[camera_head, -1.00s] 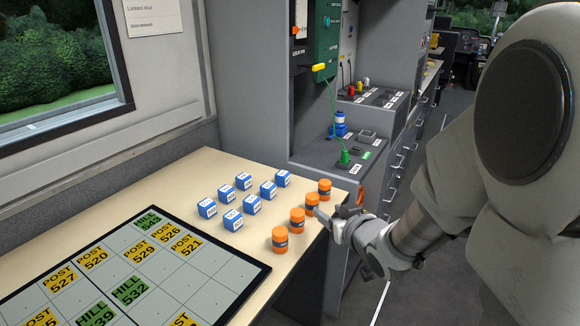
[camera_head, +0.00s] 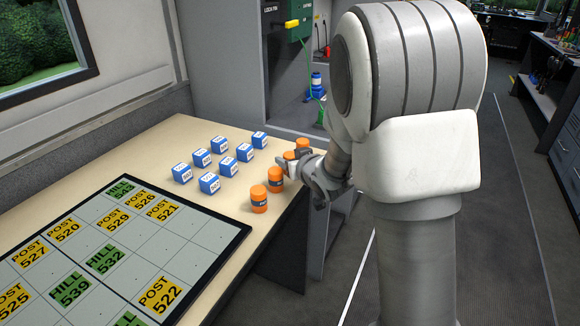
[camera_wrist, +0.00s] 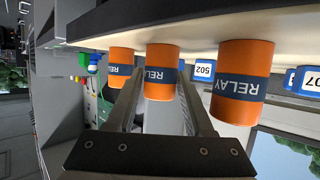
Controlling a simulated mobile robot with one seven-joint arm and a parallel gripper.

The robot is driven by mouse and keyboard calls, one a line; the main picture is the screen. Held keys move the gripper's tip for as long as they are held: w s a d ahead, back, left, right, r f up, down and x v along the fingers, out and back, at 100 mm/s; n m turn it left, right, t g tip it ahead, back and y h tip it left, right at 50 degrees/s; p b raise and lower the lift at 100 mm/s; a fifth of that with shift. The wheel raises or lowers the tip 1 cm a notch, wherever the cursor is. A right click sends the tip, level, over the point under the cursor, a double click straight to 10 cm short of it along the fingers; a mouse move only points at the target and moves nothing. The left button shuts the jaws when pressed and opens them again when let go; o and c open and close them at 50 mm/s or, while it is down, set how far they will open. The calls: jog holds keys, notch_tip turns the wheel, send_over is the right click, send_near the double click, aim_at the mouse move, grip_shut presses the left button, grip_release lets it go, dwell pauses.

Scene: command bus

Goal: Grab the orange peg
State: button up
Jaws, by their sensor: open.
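Several orange pegs with dark bands stand in a row along the table's right edge in the head view; the nearest peg (camera_head: 259,199) and the one behind it (camera_head: 275,180) show clearly. The two farther ones are partly hidden by my gripper (camera_head: 289,167). In the wrist view three pegs marked RELAY show: left (camera_wrist: 121,54), middle (camera_wrist: 162,72) and right (camera_wrist: 241,83). My gripper (camera_wrist: 160,88) is open, its two fingers reaching toward the middle peg, which appears between the tips. I cannot tell if either finger touches it.
Several blue-and-white blocks (camera_head: 209,183) stand left of the pegs on the table (camera_head: 160,140). A dark-rimmed board (camera_head: 195,237) with yellow and green labels lies at the front left. A grey cabinet (camera_head: 230,65) stands behind the table. The floor on the right is open.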

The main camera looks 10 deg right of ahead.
grip_shut()
jog(key=shift+r, duration=0.1)
dwell(0.3)
